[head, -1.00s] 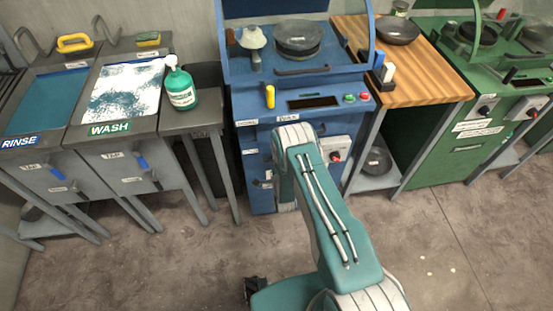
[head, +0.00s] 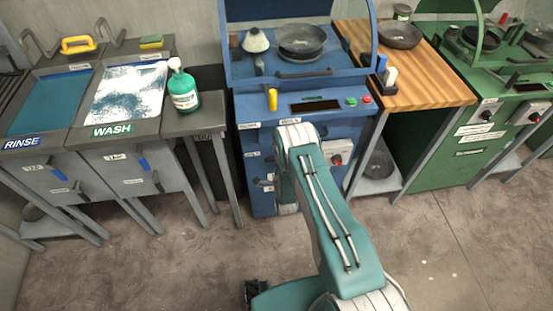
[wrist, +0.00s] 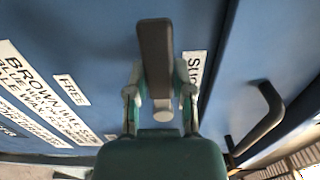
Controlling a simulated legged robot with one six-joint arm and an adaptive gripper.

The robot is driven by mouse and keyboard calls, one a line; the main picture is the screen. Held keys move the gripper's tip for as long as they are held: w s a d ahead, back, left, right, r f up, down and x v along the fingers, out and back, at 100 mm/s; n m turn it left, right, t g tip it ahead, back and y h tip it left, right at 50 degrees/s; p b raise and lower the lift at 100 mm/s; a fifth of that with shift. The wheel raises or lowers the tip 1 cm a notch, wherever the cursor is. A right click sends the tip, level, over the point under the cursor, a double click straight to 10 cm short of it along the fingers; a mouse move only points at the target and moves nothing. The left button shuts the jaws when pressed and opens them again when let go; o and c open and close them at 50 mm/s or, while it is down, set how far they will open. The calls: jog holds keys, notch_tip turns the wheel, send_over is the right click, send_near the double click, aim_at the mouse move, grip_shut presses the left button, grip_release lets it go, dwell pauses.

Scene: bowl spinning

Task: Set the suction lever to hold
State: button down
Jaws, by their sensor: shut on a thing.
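The suction lever (wrist: 155,50) is a dark grey bar on the blue machine's front in the wrist view. It points towards the top of the picture. My gripper (wrist: 160,90) is shut on it, with one finger on each side. A small FREE label (wrist: 71,90) lies left of the lever. A label starting with "SUC" (wrist: 194,68) is partly hidden behind my right finger. No hold label is readable. In the head view my arm covers the gripper, in front of the blue machine (head: 262,202).
A dark handle (wrist: 258,120) sticks out right of my gripper in the wrist view. In the head view, wash and rinse sinks (head: 112,130) and a green bottle (head: 183,90) stand left. A wooden-topped table (head: 430,90) and a green machine (head: 440,162) stand right.

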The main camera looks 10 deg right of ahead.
jog(key=shift+c, duration=2.4)
grip_release()
jog(key=shift+w+d, duration=0.1)
jog(key=shift+d, duration=0.15)
jog(key=shift+a, duration=0.1)
jog(key=s, duration=1.2)
jog(key=shift+s+f, duration=0.1)
